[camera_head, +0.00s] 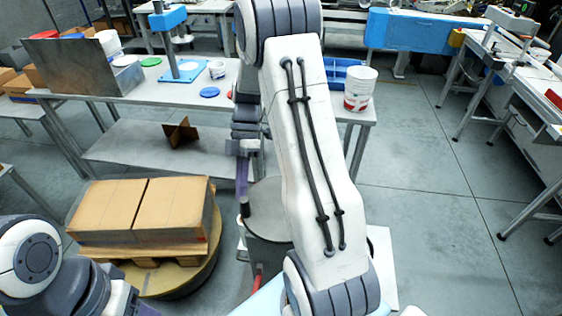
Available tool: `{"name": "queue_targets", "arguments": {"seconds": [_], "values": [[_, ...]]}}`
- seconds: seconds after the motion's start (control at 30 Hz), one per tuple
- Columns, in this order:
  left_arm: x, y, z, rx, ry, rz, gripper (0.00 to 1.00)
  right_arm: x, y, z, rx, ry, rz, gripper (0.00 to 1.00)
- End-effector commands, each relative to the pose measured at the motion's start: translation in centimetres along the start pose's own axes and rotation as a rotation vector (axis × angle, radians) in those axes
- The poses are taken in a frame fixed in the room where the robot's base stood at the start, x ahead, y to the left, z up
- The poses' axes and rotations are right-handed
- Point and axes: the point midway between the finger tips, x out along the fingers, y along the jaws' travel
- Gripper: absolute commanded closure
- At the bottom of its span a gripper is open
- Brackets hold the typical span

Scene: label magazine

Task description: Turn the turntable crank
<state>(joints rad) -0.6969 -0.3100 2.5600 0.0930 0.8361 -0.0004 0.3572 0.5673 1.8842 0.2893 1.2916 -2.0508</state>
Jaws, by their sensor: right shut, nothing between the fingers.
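The turntable (212,268) is a round yellowish-brown disc at the lower left, bearing a wooden pallet (155,273) with two cardboard boxes (140,208). To its right stands a grey cylinder (268,228), partly hidden behind my right arm. A short dark upright handle (244,207), apparently the crank's grip, shows at the cylinder's left edge. My right gripper (242,190) points down just above this handle, shut and empty; whether it touches the handle I cannot tell. My left arm shows at the lower left corner, but its gripper is out of view.
A grey table (130,95) behind holds a blue press (170,40), coloured lids, a blue crate and white tubs (360,88). A brown cardboard divider (181,133) lies on its lower shelf. The floor at right is clear up to the benches.

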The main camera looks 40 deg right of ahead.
Motion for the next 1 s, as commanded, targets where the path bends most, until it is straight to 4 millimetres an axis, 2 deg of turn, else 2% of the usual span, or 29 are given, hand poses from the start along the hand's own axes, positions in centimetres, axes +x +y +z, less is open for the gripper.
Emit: {"name": "queue_targets", "arguments": {"seconds": [0.17, 0.5, 0.63, 0.8, 1.0], "values": [[0.2, 0.0, 0.0, 0.0, 0.0, 0.0, 0.43, -0.8, 0.1, 0.1, 0.0, 0.0, 0.001, 1.0], [0.8, -0.1, 0.0, 0.0, 0.0, 0.0, 0.43, -7.2, 0.2, 0.1, 0.0, -0.002, 0.005, 1.0], [0.9, -0.1, 0.1, 0.0, 0.0, 0.0, 0.43, -9.1, 0.1, 0.1, 0.001, -0.001, 0.002, 1.0], [1.0, -0.1, 0.1, 0.0, 0.0, 0.0, 0.43, -10.3, 0.0, 0.1, 0.001, 0.0, 0.0, 1.0], [1.0, -0.1, 0.1, 0.0, 0.0, 0.0, 0.43, -10.4, 0.0, -0.3, 0.006, -0.006, 0.0, 1.0]]}}
